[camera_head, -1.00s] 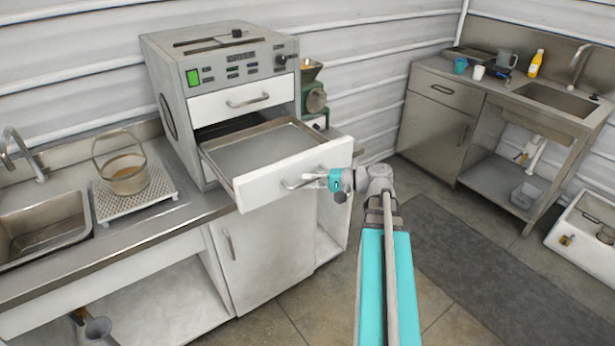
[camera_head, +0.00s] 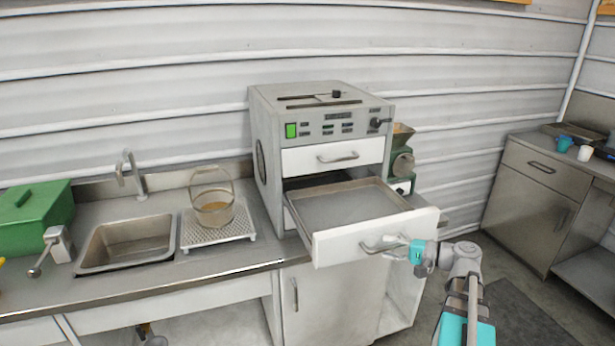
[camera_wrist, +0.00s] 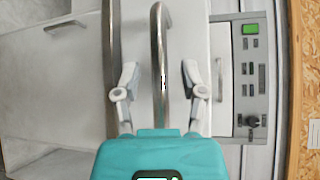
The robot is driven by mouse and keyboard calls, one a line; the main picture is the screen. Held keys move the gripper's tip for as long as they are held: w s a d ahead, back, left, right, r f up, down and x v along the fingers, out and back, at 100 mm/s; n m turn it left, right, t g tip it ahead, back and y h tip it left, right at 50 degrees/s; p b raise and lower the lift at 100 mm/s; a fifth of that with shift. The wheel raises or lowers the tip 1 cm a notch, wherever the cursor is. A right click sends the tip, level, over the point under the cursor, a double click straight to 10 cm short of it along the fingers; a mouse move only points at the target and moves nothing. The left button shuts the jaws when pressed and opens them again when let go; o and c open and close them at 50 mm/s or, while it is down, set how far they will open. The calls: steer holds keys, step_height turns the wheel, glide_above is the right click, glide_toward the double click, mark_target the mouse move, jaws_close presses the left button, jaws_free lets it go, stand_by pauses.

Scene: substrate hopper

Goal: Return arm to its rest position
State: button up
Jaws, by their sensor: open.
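My gripper (camera_head: 398,247) is at the front of the pulled-out drawer (camera_head: 340,245) of the grey machine (camera_head: 262,125). In the wrist view my gripper (camera_wrist: 162,85) is open, with one finger on each side of the drawer's bar handle (camera_wrist: 161,50). The fingers stand apart from the handle. The handle (camera_head: 382,247) also shows in the head view, partly hidden by my fingers. The drawer is open and holds a flat grey tray surface.
A strainer basket (camera_head: 213,208) stands on a perforated tray (camera_head: 220,233) left of the machine, beside a sink (camera_head: 128,243). A green box (camera_head: 35,215) is at far left. A green grinder (camera_head: 402,165) stands right of the machine.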

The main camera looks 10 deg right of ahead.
steer(key=shift+s+d+r+h+p, duration=0.1)
steer(key=shift+d+r+h+p, duration=0.2)
steer(key=shift+d+p, duration=0.3)
steer(key=s+d+f+g+h+p, duration=0.1)
steer(key=s+d+f+h+p, duration=0.15)
steer(key=d, duration=0.65)
steer(key=w+a+f+n+g+b, duration=0.2)
steer(key=a+f+g+b, duration=0.1)
steer(key=a+f+b, duration=0.5)
steer(key=w+a+f+n+g+b, duration=0.25)
steer(key=a+f+b, duration=0.35)
steer(key=f, duration=0.4)
steer(key=s+a+f+g+h+p, duration=0.1)
steer(key=s+a+g+h+p, duration=0.15)
steer(key=a, duration=0.35)
steer(key=s+a+f+g+h+p, duration=0.1)
steer(key=s+a+f+h, duration=0.1)
steer(key=a+h, duration=0.25)
steer(key=s+a+r+n+h+p, duration=0.2)
steer(key=a+r+n+h+p, duration=0.1)
steer(key=r+p, duration=0.6)
steer(key=shift+s+a+r+n+p, duration=0.35)
steer(key=shift+a+r+n, duration=0.05)
steer(key=shift+a+n, duration=0.5)
